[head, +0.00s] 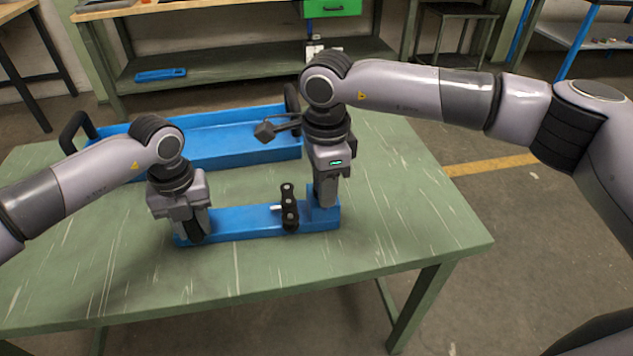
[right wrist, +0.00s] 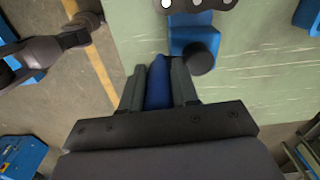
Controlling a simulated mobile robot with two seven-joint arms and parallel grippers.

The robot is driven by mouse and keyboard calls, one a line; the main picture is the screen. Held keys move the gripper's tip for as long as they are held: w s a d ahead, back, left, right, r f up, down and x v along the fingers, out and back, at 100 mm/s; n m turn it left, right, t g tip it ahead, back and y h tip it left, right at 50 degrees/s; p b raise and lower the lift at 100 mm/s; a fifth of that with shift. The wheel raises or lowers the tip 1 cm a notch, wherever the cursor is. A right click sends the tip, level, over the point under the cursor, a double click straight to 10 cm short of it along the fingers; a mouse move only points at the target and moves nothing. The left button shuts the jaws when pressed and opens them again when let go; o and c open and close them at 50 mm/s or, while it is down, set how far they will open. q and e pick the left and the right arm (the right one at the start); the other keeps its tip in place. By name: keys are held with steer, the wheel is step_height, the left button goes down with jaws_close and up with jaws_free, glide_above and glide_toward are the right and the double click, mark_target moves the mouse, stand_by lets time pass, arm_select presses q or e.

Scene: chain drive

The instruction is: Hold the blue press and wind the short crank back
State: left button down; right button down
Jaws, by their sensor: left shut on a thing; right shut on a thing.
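The blue press (right wrist: 158,82) shows in the right wrist view between the two fingers of my right gripper (right wrist: 158,88), which is shut on it. In the head view my right gripper (head: 326,200) points down over the raised right end of the blue base (head: 250,224). My left gripper (head: 196,228) is low over the left end of that base, shut on a dark part that I take for the short crank; the gripper mostly hides it. A black linked piece (head: 289,207) with round parts stands on the base between the grippers.
A large blue tray (head: 235,140) with black handles lies behind the base. A dark block on a rod (head: 266,131) shows over the tray. The green table (head: 400,225) is bare at the front and right. A workbench (head: 235,72) stands behind.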

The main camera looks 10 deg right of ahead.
arm_select(q)
steer(key=shift+a, duration=0.1)
arm_select(e)
steer(key=shift+w+d+n, duration=0.4)
steer(key=shift+d+n, duration=0.5)
steer(key=shift+n, duration=1.35)
steer(key=shift+w+d+n, duration=0.35)
steer(key=shift+d+n, duration=0.55)
steer(key=shift+n, duration=1.3)
steer(key=shift+w+d+n, duration=0.4)
steer(key=shift+d+n, duration=0.5)
steer(key=shift+n, duration=1.35)
steer(key=c, duration=0.8)
jaws_free()
steer(key=shift+c, duration=0.2)
